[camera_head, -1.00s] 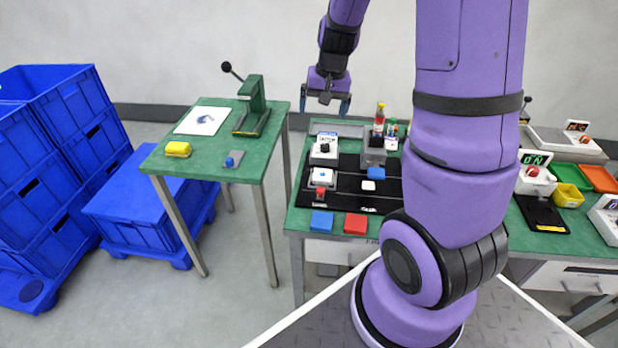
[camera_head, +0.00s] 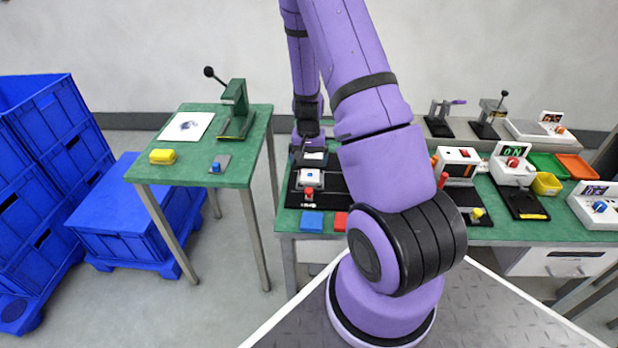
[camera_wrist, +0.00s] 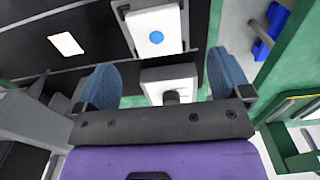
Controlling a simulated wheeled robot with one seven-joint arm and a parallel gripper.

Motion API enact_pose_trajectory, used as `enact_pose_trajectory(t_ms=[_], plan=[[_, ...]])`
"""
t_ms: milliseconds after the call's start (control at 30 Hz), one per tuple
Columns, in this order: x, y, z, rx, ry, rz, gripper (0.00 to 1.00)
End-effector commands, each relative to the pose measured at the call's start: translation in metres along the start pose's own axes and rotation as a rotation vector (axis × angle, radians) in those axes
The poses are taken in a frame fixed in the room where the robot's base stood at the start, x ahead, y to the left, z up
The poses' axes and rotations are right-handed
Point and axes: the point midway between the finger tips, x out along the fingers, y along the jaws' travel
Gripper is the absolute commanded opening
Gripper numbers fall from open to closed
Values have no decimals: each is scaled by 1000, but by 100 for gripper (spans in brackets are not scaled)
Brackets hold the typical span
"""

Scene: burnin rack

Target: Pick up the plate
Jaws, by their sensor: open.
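My gripper (camera_head: 308,142) hangs over the back left of the middle bench. In the wrist view its two blue fingers (camera_wrist: 166,82) are spread apart. Between and below them is a white box with a dark knob (camera_wrist: 155,74); I see nothing held. A white box with a blue button (camera_wrist: 143,22) lies beyond it, and also shows in the head view (camera_head: 311,178). A small flat white square (camera_wrist: 66,43) lies on the black mat, off to the left. A blue tile (camera_head: 312,221) and a red tile (camera_head: 341,224) lie at the bench front. I cannot tell which piece is the plate.
A side table (camera_head: 226,176) at left holds a green press (camera_head: 236,108), a yellow block (camera_head: 162,156) and a paper sheet. Blue crates (camera_head: 50,125) stand further left. The right bench carries several devices and an orange tray (camera_head: 575,166). My arm hides the middle.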

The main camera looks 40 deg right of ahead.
Motion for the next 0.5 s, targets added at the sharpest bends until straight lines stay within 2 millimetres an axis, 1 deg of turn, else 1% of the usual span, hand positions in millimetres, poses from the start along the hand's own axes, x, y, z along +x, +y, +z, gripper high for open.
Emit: enact_pose_trajectory(t_ms=[33, 267, 500], plan=[[6, 1, 0, 0, -3, 1, 96], [20, 1, 0, 0, -2, 0, 96], [52, 5, -2, 0, -3, 0, 96]])
